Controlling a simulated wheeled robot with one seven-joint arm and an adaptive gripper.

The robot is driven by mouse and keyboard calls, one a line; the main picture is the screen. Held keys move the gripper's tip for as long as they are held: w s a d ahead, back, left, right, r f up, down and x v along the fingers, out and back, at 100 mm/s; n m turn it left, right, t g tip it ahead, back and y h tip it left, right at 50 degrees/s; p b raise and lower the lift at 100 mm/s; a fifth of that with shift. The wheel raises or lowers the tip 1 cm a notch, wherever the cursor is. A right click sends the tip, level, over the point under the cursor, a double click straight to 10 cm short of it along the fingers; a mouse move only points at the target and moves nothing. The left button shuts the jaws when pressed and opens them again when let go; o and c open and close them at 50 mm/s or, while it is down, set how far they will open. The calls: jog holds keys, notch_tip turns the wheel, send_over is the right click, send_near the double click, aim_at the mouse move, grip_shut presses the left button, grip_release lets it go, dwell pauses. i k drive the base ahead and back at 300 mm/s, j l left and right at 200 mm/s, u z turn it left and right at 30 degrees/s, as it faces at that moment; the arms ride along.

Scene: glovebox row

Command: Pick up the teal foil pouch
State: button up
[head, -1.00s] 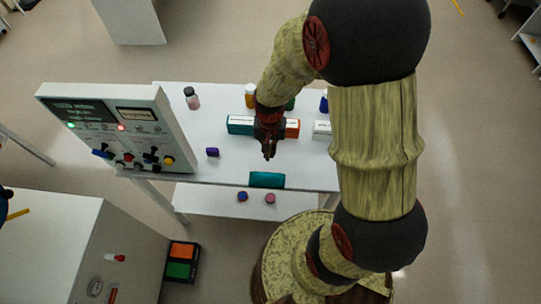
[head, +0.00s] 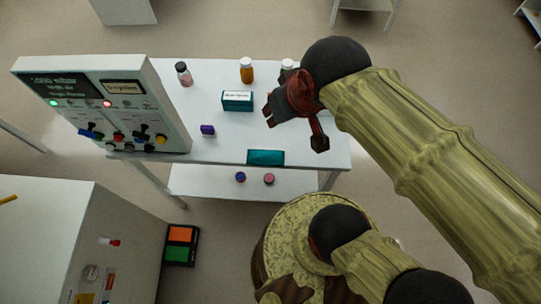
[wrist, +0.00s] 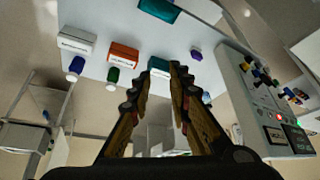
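The teal foil pouch (head: 265,158) lies flat at the front edge of the white table in the head view. In the wrist view a teal shape at the top edge (wrist: 160,9), partly cut off, looks like the same pouch. My gripper (head: 295,133) is above the table's right part, behind and to the right of the pouch and apart from it. Its two fingers are spread with nothing between them. In the wrist view my gripper (wrist: 161,68) also shows a gap between the fingertips.
A teal labelled box (head: 237,102), an amber bottle (head: 247,71), a pink bottle (head: 184,75) and a purple block (head: 208,130) stand on the table (head: 215,152). A control panel (head: 105,105) rises at left. Orange (wrist: 123,53) and white (wrist: 76,43) boxes show in the wrist view.

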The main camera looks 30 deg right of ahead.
aim_at(266, 158)
jog(key=j+z, duration=0.2)
jog(key=z, duration=0.2)
jog(key=k+j+z, duration=0.1)
jog(key=z, duration=0.25)
jog(key=k+j+z, duration=0.1)
jog(key=z, duration=0.3)
jog(key=k+j+z, duration=0.1)
jog(key=z, duration=0.3)
jog(key=k+j, duration=0.4)
